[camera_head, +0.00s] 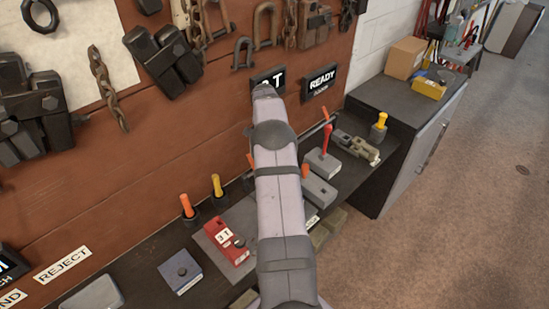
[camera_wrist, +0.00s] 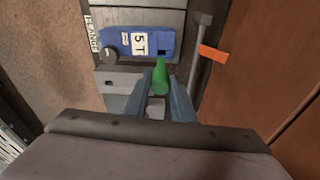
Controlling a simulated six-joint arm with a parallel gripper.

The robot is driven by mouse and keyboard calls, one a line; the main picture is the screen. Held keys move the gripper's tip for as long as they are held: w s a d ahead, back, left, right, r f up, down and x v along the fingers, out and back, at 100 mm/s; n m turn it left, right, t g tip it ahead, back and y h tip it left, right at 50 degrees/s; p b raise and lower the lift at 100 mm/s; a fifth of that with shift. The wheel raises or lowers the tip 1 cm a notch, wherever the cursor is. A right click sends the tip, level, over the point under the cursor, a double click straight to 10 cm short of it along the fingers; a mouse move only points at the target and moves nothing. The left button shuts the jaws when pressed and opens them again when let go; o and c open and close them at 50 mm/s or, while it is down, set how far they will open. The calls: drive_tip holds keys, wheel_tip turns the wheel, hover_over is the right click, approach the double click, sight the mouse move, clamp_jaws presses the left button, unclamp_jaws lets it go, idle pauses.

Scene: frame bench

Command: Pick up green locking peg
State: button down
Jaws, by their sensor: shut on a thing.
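The green locking peg (camera_wrist: 160,77) shows in the wrist view, upright-looking between the two fingers of my gripper (camera_wrist: 161,88). The fingers are shut on it. The peg's lower end is hard to make out; a grey block with a dark square opening lies just below it in the picture. In the head view my arm covers the spot, so neither the green peg nor the fingertips show there.
A blue block marked 5 T (camera_wrist: 150,43) lies just beyond the peg. In the head view, a red 3 T block (camera_head: 228,240), an orange peg (camera_head: 187,206), a yellow peg (camera_head: 217,187) and a red peg (camera_head: 327,138) stand along the bench.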

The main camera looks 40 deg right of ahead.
wheel_tip(320, 180, up, 9)
drive_tip(key=p, duration=0.5)
drive_tip(key=shift+r, duration=0.2)
